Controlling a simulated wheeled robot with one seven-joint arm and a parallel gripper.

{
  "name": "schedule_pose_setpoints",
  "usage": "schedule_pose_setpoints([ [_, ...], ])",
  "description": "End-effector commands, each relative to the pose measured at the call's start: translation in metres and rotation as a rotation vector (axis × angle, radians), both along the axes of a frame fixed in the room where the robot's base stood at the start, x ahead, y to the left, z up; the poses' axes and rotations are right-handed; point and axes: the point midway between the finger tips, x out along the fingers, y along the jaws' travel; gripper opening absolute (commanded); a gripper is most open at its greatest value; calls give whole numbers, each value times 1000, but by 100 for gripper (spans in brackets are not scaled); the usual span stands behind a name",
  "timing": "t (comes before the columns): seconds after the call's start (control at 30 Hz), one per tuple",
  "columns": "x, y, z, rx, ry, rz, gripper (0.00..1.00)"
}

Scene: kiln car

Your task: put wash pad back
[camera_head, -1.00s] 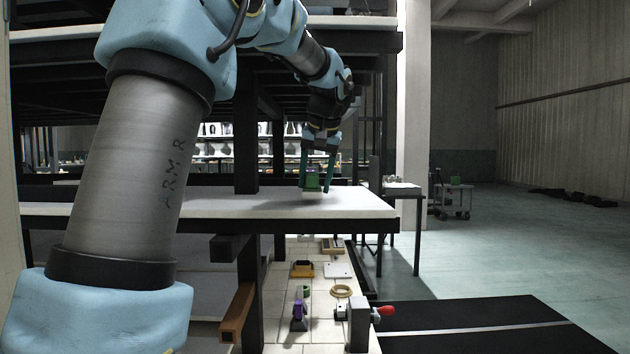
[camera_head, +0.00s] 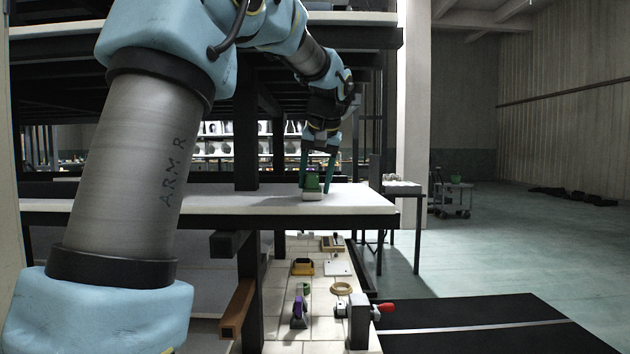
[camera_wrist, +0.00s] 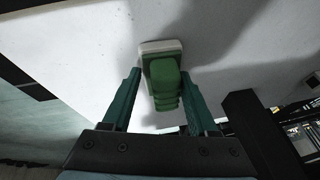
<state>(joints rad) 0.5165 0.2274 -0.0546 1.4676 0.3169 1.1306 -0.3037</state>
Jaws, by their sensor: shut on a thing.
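The wash pad (camera_head: 312,183) has a green grip on a white base. It is at the front right part of the white shelf board (camera_head: 230,205), upright with the white base down. My gripper (camera_head: 317,178) points down with its teal fingers on either side of the green grip and is shut on it. In the wrist view the wash pad (camera_wrist: 165,80) lies between the fingertips of my gripper (camera_wrist: 160,95), its white base toward the board. I cannot tell whether the base touches the board.
A dark post (camera_head: 246,140) stands left of the pad, and another shelf level is above. A small table (camera_head: 402,188) stands right of the shelf.

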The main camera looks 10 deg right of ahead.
Motion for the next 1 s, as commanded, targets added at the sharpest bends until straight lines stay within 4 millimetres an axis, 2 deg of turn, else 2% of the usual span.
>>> schedule_pose_setpoints([
  [0.33,0,0,-1,0,0,0,0],
  [0.37,0,0,-1,0,0,0,63],
  [0.63,0,0,-1,0,0,0,93],
  [1.0,0,0,-2,0,1,0,94],
])
